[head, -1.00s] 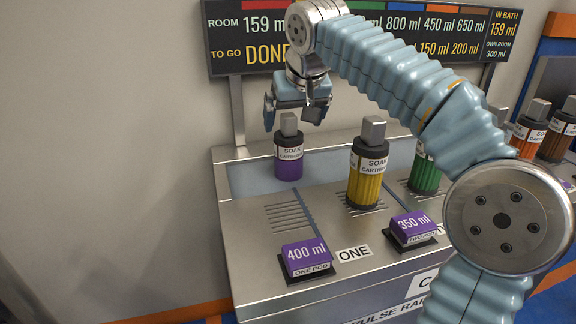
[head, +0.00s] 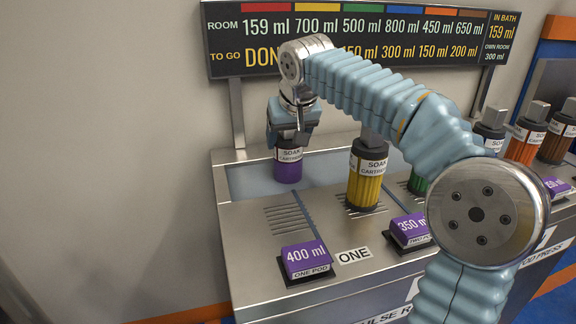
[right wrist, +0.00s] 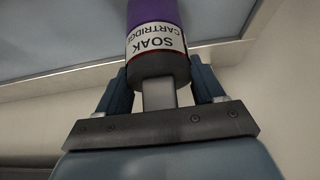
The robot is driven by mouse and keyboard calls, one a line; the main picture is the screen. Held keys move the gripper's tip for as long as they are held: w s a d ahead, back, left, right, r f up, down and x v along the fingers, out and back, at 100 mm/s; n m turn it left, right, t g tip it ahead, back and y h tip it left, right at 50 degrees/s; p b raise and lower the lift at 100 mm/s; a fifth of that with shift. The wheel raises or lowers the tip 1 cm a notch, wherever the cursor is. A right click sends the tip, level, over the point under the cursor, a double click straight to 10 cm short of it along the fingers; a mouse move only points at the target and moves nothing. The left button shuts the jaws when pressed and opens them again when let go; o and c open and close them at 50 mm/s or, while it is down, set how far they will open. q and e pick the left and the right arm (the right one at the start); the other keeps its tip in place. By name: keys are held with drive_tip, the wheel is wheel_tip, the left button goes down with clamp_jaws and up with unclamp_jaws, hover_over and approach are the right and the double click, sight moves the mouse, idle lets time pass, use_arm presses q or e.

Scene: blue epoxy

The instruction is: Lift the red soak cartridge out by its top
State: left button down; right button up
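The purple soak cartridge (head: 288,169) stands upright in the bath at the left end of the bench. It also shows in the right wrist view (right wrist: 154,14), with its metal top (right wrist: 159,96) between my right gripper's fingers. My right gripper (head: 289,138) is open around that top, with a gap on each side. No plainly red cartridge shows; the nearest in colour is an orange-red one (head: 522,147) at the right. My left gripper is out of view.
A yellow cartridge (head: 366,185) stands right of the bath, with a green one (head: 418,184) partly hidden behind my arm. Purple 400 ml (head: 305,258) and 350 ml (head: 408,228) blocks sit in front. A display board (head: 225,45) stands behind.

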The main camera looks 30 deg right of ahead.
drive_tip(key=c, duration=0.9)
drive_tip(key=shift+c, duration=0.2)
drive_tip(key=shift+r, duration=0.1)
